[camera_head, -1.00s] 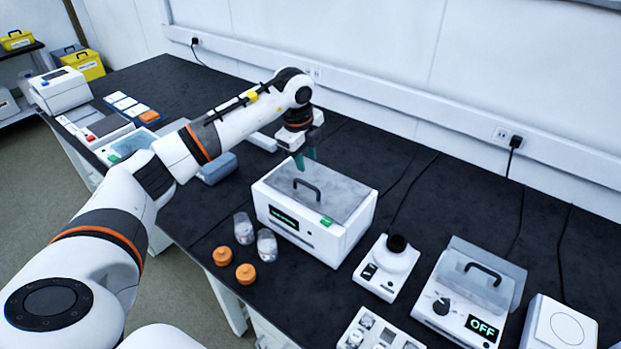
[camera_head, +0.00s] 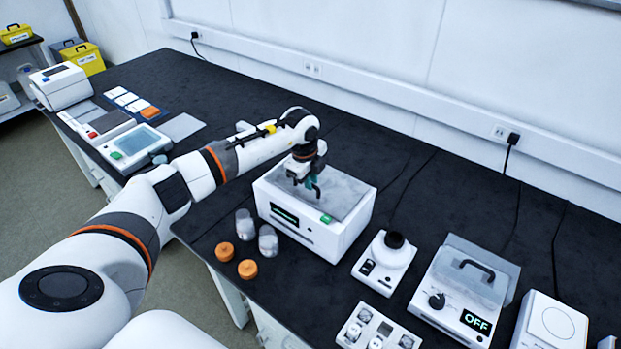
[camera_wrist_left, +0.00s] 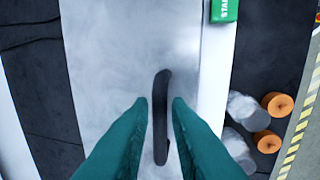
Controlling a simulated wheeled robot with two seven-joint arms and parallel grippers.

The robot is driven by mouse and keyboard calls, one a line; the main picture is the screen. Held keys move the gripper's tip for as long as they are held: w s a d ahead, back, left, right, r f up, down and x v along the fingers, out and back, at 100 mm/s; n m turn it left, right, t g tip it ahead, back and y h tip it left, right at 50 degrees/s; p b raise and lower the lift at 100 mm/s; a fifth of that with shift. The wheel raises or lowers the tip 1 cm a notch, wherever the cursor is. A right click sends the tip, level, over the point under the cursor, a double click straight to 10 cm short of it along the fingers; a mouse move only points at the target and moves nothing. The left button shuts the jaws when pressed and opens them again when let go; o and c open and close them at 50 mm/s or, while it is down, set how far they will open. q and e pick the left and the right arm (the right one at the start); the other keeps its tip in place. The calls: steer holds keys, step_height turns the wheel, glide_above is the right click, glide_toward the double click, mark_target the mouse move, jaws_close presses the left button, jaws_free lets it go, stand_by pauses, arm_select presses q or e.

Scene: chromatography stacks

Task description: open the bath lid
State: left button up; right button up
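The bath (camera_head: 335,237) is a white box with a dark display and a green button on its front, standing on the black bench. Its grey, cloudy lid (camera_head: 345,196) lies flat and closed on top. A black handle (camera_wrist_left: 161,130) stands up from the lid. My left gripper (camera_head: 312,184) is over the lid at the handle. In the left wrist view its teal fingers (camera_wrist_left: 159,101) are apart, one on each side of the handle, with a small gap showing at the tips. My right gripper is out of view.
Two clear jars (camera_head: 267,240) and two orange caps (camera_head: 247,269) stand left of the bath. The bench behind the bath is clear apart from cables.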

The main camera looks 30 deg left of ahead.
arm_select(q)
jaws_close()
